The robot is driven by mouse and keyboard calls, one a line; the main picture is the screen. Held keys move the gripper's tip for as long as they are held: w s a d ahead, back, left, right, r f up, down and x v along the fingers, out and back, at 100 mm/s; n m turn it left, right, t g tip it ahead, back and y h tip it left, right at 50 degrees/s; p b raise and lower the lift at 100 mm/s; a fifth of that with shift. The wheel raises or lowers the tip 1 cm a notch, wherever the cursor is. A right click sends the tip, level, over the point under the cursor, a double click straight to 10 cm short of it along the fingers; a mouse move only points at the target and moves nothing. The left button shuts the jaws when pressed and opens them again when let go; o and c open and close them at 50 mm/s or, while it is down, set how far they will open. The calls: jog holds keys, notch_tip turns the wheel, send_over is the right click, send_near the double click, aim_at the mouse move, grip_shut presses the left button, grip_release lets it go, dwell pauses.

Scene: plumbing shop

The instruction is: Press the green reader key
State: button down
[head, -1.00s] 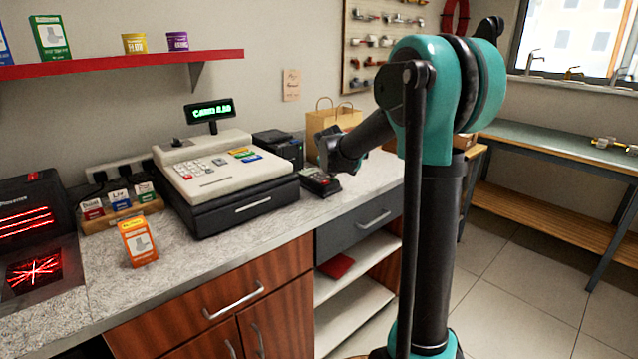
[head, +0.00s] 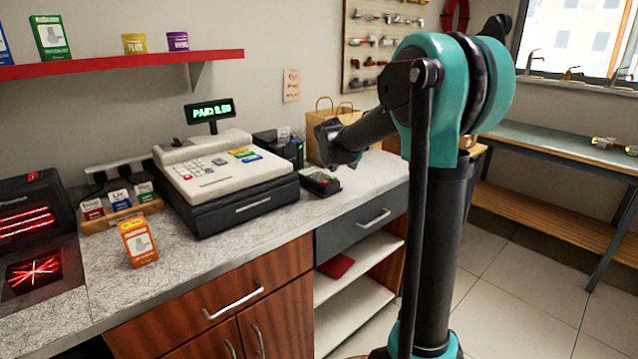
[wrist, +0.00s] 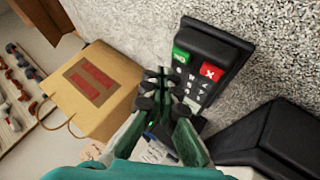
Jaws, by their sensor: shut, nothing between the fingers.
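The card reader (head: 320,182) is a small dark keypad on the counter, right of the cash register. In the wrist view the reader (wrist: 218,55) shows a green key (wrist: 180,55), a red key with a white X (wrist: 210,72) and several pale-marked keys. My gripper (head: 333,158) is above the reader in the head view, apart from it. In the wrist view my gripper (wrist: 158,78) has its fingers together and empty, beside the green key in the picture.
The cash register (head: 225,178) stands left of the reader. A dark box-like device (head: 276,148) stands behind the reader. A paper bag (head: 322,128) stands close behind my gripper. The counter right of the reader is clear.

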aim_at(333, 179)
jog(key=shift+r, duration=2.5)
jog(key=s+d+f+m+g, duration=0.1)
jog(key=s+f+m, duration=0.1)
jog(key=s+f, duration=0.6)
jog(key=s+d+f+m+g+y, duration=0.1)
jog(key=s+f, duration=0.7)
jog(key=s, duration=1.1)
jog(key=s+d+f+m+g+y, duration=0.1)
jog(key=s+d+f+m+g, duration=0.1)
jog(key=s+f, duration=0.6)
jog(key=s+m, duration=0.1)
jog(key=s, duration=0.4)
jog(key=shift+s+d+m+g, duration=0.15)
jog(key=shift+s+m+g, duration=0.15)
jog(key=shift+s+g, duration=0.1)
